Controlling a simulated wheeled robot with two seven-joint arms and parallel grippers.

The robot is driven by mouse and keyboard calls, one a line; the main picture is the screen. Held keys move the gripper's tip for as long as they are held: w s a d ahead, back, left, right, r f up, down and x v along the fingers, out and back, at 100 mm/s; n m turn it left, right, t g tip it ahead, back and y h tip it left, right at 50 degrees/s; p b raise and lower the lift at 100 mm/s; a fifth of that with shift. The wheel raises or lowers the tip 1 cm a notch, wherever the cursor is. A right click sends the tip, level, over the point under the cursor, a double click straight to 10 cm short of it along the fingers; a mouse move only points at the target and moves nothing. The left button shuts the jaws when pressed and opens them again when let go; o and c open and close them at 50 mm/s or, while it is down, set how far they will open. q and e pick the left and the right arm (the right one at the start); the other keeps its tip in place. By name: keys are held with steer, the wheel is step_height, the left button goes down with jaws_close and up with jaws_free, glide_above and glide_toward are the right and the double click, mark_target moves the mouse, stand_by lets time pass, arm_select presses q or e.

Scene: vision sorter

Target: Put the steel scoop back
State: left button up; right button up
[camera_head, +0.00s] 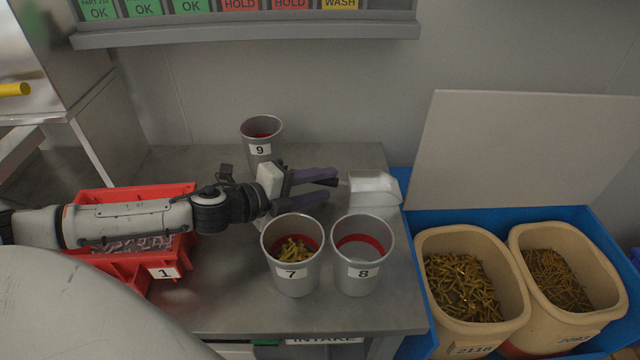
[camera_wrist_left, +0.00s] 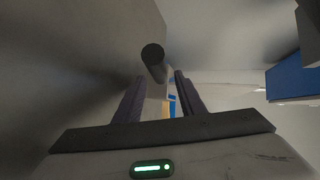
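The steel scoop (camera_head: 374,189) is on or just above the grey table's right part, behind cups 7 and 8, its pale scoop body to the right. Its dark handle points left toward my left gripper (camera_head: 330,185). The gripper is open, one finger on each side of the handle's end in the head view. In the left wrist view the handle's round dark end (camera_wrist_left: 153,54) shows beyond and between the spread fingers (camera_wrist_left: 160,92). I cannot tell whether either finger touches it. My right gripper is not in view.
Cup 7 (camera_head: 294,278) holds brass-coloured parts; cup 8 (camera_head: 363,272) stands beside it. Cup 9 (camera_head: 262,124) stands at the back. Red bin 1 (camera_head: 178,258) is under my left forearm. Two beige tubs (camera_head: 424,300) of parts stand in a blue tray (camera_head: 398,178) at the right.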

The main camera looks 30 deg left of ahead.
arm_select(q)
steer(key=shift+r, duration=0.15)
steer(key=shift+s+a, duration=0.25)
steer(key=shift+s, duration=0.4)
steer(key=shift+v, duration=2.3)
steer(key=p+v, duration=0.1)
steer(key=v, duration=0.1)
steer(key=p+v, duration=0.1)
steer(key=v, duration=0.2)
steer(key=shift+w+d+r, duration=0.1)
steer(key=shift+d+r, duration=0.05)
steer(key=shift+r, duration=0.15)
steer(key=shift+s+a+r, duration=0.15)
steer(key=shift+s+a, duration=0.1)
steer(key=shift+s, duration=0.3)
